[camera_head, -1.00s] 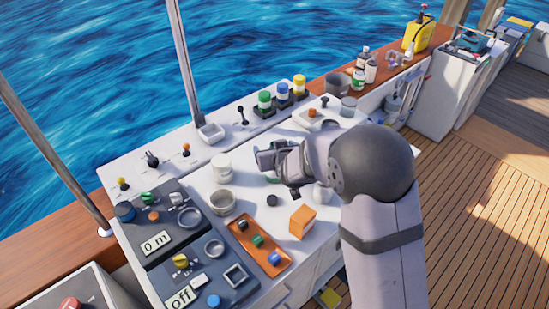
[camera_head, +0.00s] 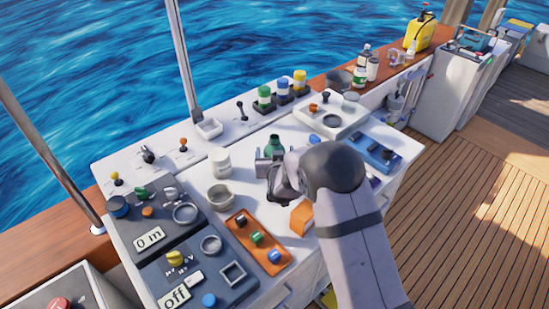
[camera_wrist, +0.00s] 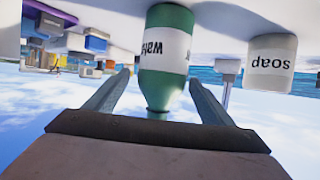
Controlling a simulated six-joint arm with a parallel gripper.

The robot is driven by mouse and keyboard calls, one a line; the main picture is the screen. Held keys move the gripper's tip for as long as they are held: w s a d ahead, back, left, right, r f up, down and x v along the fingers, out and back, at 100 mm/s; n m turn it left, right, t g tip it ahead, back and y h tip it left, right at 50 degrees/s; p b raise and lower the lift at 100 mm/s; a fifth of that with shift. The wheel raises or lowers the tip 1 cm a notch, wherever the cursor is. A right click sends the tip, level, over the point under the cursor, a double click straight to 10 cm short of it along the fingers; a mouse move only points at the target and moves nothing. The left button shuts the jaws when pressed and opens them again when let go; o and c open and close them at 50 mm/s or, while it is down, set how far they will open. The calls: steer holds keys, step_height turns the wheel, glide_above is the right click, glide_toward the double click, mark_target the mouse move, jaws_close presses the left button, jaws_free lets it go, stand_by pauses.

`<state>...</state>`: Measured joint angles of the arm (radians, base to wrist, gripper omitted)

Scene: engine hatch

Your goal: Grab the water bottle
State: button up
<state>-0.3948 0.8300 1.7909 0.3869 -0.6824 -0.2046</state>
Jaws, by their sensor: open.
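The water bottle (camera_wrist: 165,60) is green with a white label and shows upside down in the wrist view, its neck pointing toward my gripper's base. It stands between the two fingers in that view, with space on both sides. In the head view only part of the green bottle (camera_head: 274,144) shows behind my gripper (camera_head: 270,160). My gripper (camera_wrist: 153,95) is open and low over the white console top. Whether a finger touches the bottle is not clear.
A white soap container (camera_wrist: 271,64) is beside the bottle; a white cup-like container (camera_head: 220,162) and a grey cup (camera_head: 221,196) stand left of my gripper. An orange block (camera_head: 301,218) sits close in front. An orange tray (camera_head: 257,243) and dark control panels lie at left.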

steer(key=shift+w, duration=0.2)
steer(key=p+x, duration=0.2)
steer(key=shift+w+a+f, duration=0.2)
steer(key=shift+w+f, duration=0.05)
steer(key=shift+w, duration=0.05)
steer(key=shift+p+x, duration=0.4)
steer(key=shift+x, duration=0.7)
steer(key=c, duration=1.4)
